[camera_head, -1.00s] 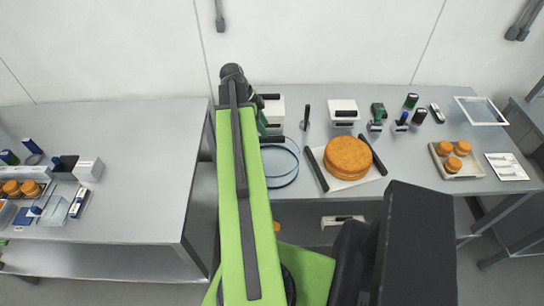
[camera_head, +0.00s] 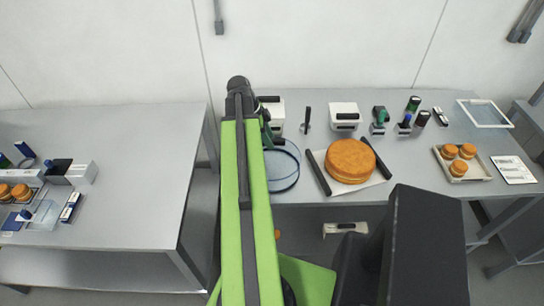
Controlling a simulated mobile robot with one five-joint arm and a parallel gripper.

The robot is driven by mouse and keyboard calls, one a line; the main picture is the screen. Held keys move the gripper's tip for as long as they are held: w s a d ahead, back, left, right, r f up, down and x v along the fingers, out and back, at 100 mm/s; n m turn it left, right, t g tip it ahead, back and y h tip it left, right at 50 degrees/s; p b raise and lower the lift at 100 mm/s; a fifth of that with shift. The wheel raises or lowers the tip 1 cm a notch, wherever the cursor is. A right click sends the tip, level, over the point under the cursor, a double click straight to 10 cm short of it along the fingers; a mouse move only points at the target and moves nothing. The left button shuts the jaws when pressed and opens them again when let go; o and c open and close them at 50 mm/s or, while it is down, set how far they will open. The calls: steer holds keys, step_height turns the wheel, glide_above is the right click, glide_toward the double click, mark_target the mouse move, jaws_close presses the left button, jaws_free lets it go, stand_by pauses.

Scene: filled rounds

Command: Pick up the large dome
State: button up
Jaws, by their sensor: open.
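A clear round dome with a dark rim (camera_head: 284,180) rests on the right table, just right of my arm; its left edge is partly hidden by the arm. My green arm reaches up the middle of the picture. A small part of my gripper (camera_head: 267,126) shows at the right side of the arm's far end, above and behind the dome and apart from it in the picture. The gripper is open and holds nothing that I can see; its fingertips are mostly hidden by the arm.
A large orange-brown round cake (camera_head: 350,160) sits on a pale board between dark bars, right of the dome. White boxes (camera_head: 344,116) and stamps stand behind. A tray (camera_head: 463,177) of small rounds is at right. The left table (camera_head: 120,135) holds more items.

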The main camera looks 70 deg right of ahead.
jaws_close()
stand_by(0.3)
stand_by(1.2)
